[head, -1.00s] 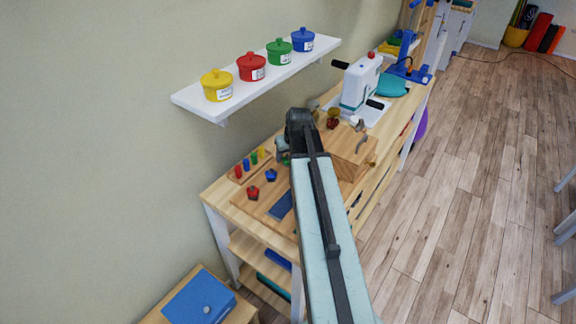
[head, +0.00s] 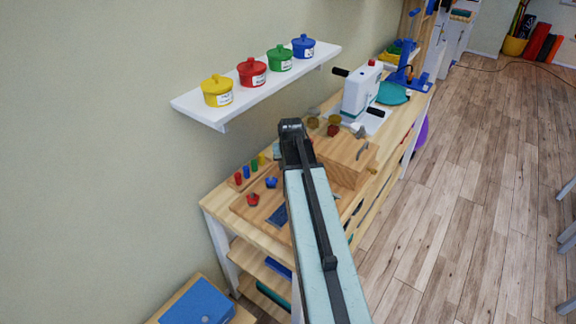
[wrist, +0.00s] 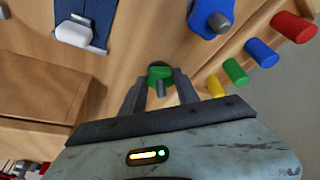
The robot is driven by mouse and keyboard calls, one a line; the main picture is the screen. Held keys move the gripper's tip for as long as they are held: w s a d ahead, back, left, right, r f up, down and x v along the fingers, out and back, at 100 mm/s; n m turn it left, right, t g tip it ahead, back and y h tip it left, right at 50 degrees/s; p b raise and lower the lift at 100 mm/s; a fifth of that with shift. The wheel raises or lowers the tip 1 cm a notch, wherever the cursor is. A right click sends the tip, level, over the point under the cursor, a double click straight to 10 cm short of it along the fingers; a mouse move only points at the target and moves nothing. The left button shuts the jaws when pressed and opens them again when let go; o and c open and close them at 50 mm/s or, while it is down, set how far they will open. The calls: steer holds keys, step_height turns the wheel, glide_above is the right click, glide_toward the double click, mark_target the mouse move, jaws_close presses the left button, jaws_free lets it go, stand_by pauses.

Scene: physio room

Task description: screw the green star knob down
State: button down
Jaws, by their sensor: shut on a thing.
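The green star knob (wrist: 158,74) shows in the wrist view between the fingers of my gripper (wrist: 160,88). The fingers are shut on it, one on each side, and a grey stud stands at its near side. Whether the knob sits flush on the board is hidden. In the head view my gripper (head: 293,150) is over the workbench, and my arm hides the green knob. A blue star knob (head: 271,183) and a red star knob (head: 253,200) are on the wooden board; the blue one also shows in the wrist view (wrist: 208,14).
Red, blue, green and yellow pegs (wrist: 262,53) stand beside the knobs. A wooden block (head: 345,158) is right of my gripper. A white machine (head: 361,92) stands farther back. A wall shelf (head: 200,109) holds coloured pots above the bench's left side.

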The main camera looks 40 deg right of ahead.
stand_by(0.3)
steer(key=c, duration=0.9)
jaws_free()
steer(key=p+v, duration=0.7)
steer(key=shift+s+r, duration=0.15)
steer(key=shift+r, duration=0.2)
steer(key=shift+a, duration=0.15)
